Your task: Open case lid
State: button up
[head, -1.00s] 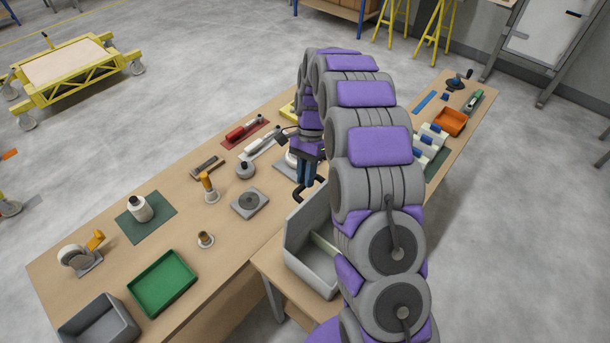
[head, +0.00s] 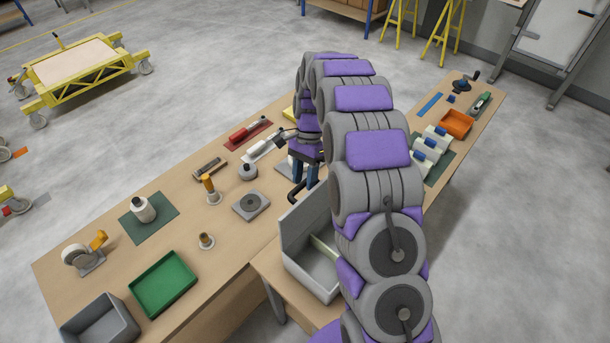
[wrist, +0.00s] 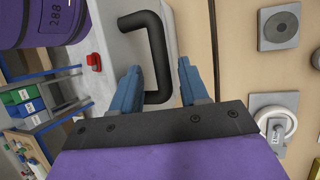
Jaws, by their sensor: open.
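The grey case (head: 312,278) sits on a lower bench beside the long table, partly hidden by my arm. Its lid (head: 303,227) stands raised on the left side, and part of the case's inside shows. The lid's black handle (head: 296,190) is at its upper end. In the wrist view, the handle (wrist: 157,45) is a black U-shaped bar on a grey panel. My gripper (wrist: 160,82) is open, with its blue fingers on either side of the handle's bar. My gripper also shows in the head view (head: 305,172). Contact between fingers and bar is unclear.
An orange tray (head: 456,124) is at the far right end. Open floor lies right of the table. A yellow trolley (head: 85,75) stands upper left.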

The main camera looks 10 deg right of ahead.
jog(key=shift+a, duration=0.25)
jog(key=shift+w+a+r, duration=0.15)
jog(key=shift+r, duration=0.05)
jog(key=p+v, duration=1.1)
jog(key=v, duration=0.6)
jog(key=shift+d+p, duration=0.3)
